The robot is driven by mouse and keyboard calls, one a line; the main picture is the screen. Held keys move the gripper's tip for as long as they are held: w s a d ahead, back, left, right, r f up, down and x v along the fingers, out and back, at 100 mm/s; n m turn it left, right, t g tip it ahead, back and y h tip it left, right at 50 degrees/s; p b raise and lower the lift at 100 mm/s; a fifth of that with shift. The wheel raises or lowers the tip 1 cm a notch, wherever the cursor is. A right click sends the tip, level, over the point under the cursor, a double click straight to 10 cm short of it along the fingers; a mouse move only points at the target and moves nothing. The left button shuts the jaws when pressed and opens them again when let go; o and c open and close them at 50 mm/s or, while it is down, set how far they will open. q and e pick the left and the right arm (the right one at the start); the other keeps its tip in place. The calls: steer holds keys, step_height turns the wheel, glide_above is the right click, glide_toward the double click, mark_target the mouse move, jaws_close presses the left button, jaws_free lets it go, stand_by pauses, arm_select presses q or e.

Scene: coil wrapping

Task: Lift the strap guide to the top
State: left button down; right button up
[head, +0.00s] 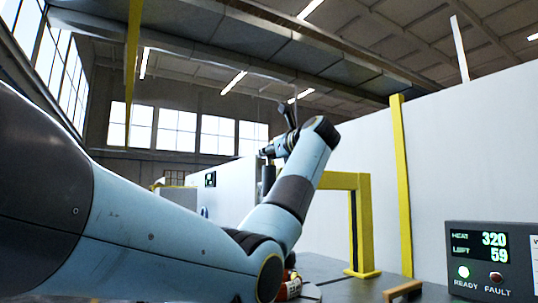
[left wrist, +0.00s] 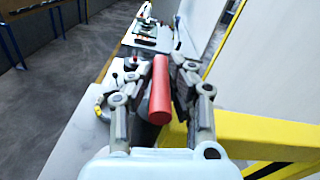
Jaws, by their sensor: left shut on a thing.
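My left gripper (left wrist: 158,78) is shut on a red cylindrical handle (left wrist: 160,95), which sits between its two fingers in the left wrist view. What the handle is fixed to is hidden behind the gripper, so I cannot tell which part of it is the strap guide. In the head view my left arm reaches up from the left, and the left gripper (head: 279,146) is raised, small and far off, beside the white wall. The red handle cannot be made out there. My right gripper is in neither view.
A yellow frame (head: 363,215) stands on the grey table (head: 340,291), right of my arm; its beam (left wrist: 265,130) is close to the gripper in the wrist view. A control panel (head: 492,262) reads HEAT 320, LEFT 59, with a green READY light.

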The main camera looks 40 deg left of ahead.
arm_select(q)
step_height(320, 180, up, 22)
steer(key=p, duration=1.2)
steer(key=shift+f, duration=0.25)
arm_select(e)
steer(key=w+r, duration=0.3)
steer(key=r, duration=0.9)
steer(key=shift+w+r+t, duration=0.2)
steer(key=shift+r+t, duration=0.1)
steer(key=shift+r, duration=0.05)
arm_select(q)
steer(key=shift+s+r, duration=0.1)
steer(key=c, duration=1.2)
jaws_free()
steer(key=shift+c, duration=0.2)
steer(key=shift+d, duration=0.1)
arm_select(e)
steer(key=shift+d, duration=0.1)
arm_select(q)
steer(key=v, duration=1.2)
